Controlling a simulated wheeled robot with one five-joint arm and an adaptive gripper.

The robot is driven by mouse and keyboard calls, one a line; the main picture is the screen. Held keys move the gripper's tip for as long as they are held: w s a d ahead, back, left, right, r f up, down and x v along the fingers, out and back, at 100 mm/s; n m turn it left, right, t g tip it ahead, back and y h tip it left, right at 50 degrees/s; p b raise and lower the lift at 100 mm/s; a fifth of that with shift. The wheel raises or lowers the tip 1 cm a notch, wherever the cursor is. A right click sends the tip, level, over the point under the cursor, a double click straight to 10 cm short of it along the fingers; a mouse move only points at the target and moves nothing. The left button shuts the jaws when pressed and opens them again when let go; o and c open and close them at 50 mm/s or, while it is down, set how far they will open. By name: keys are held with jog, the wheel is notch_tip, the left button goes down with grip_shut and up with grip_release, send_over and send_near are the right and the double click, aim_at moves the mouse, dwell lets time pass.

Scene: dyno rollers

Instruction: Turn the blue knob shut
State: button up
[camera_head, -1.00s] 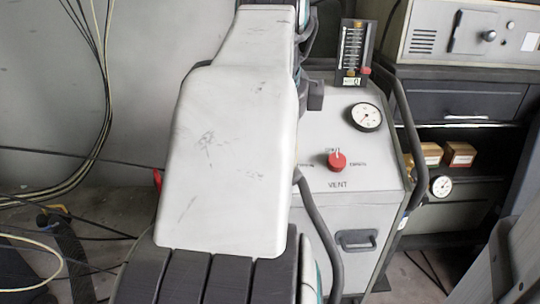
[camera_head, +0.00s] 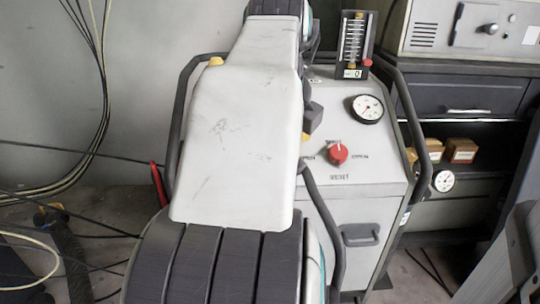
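No blue knob shows; the white link of my arm covers the left and middle of the grey cart's (camera_head: 365,205) panel. A red knob (camera_head: 338,155) shows on the panel's front right, above a blurred label. My gripper is mostly hidden behind my arm. A dark block (camera_head: 313,117) juts out at the arm's right edge, over the panel, left of and above the red knob; it may be part of my gripper. A small yellow patch (camera_head: 306,137) shows just below it. Whether the gripper is open or touches anything cannot be seen.
A round gauge (camera_head: 367,109) and an upright flow meter (camera_head: 355,44) stand at the panel's back right. Dark handrails (camera_head: 413,125) flank the cart. Shelving with small boxes (camera_head: 460,150) stands at right. Cables (camera_head: 85,150) hang and lie at left.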

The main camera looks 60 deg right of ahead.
jog(key=shift+b+x, duration=0.65)
jog(key=shift+x, duration=1)
